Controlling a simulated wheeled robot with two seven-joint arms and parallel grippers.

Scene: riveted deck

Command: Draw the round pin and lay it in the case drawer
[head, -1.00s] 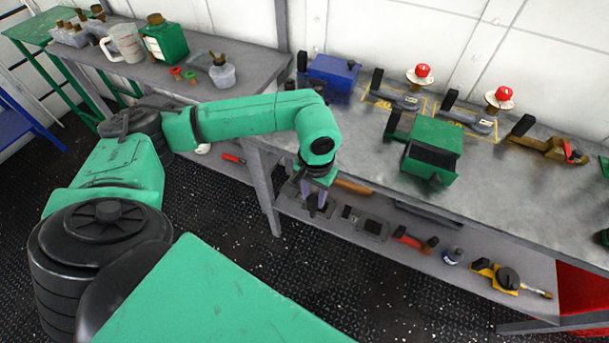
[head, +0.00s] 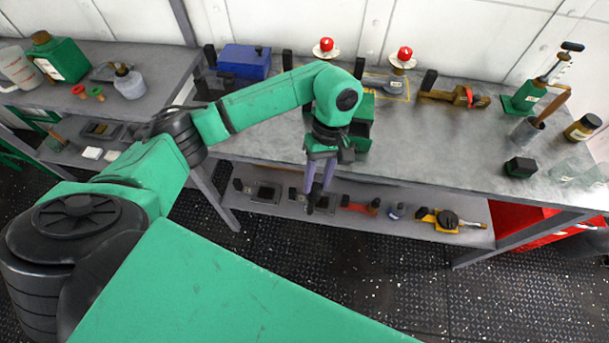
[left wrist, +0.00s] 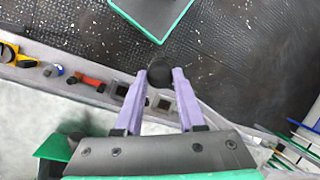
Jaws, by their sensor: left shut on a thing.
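My left gripper (head: 318,192) points down in front of the bench, its purple fingers shut on a dark, round-ended piece, which looks like the round pin (head: 322,203). In the left wrist view the pin (left wrist: 160,76) shows as a black round end between the fingertips (left wrist: 161,84). The green case (head: 362,128) stands on the bench just behind my left gripper, and my arm hides part of it. A green corner, probably of the case (left wrist: 55,147), shows at lower left in the left wrist view. I cannot make out its drawer clearly. My right gripper is not in view.
The bench top (head: 440,135) is clear right of the case. Behind stand a blue box (head: 244,61), two red-topped fixtures (head: 404,56) and a brown clamp-like tool (head: 455,97). The lower shelf (head: 275,207) holds several tools, including a yellow one (head: 445,218). A green canister (head: 62,60) stands left.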

